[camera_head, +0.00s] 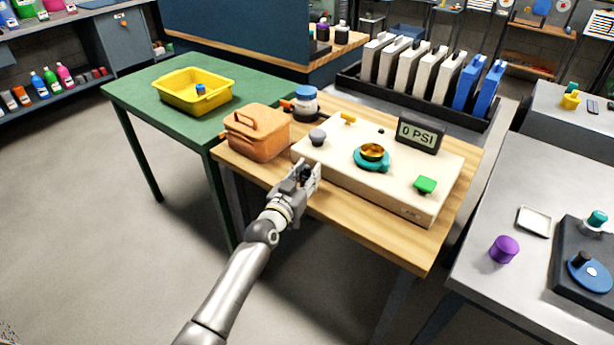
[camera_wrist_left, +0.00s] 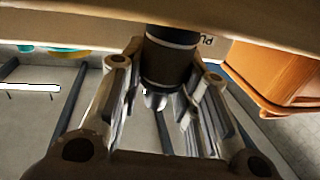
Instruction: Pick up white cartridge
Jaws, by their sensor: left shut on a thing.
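Several white cartridges (camera_head: 410,68) stand upright in a black rack (camera_head: 405,98) at the back, beside two blue ones (camera_head: 470,85). My left gripper (camera_head: 307,174) is at the front left edge of the cream console (camera_head: 400,192), well apart from the cartridges. It is shut on a dark cylindrical knob (camera_wrist_left: 172,58), which shows between the fingers in the left wrist view. The knob is close to the console's front face; I cannot tell how it is joined there. The cartridges are not visible in the left wrist view. My right gripper is not in view.
A green table (camera_head: 145,95) holds a yellow tray (camera_head: 197,103). A grey table (camera_head: 480,260) is at right.

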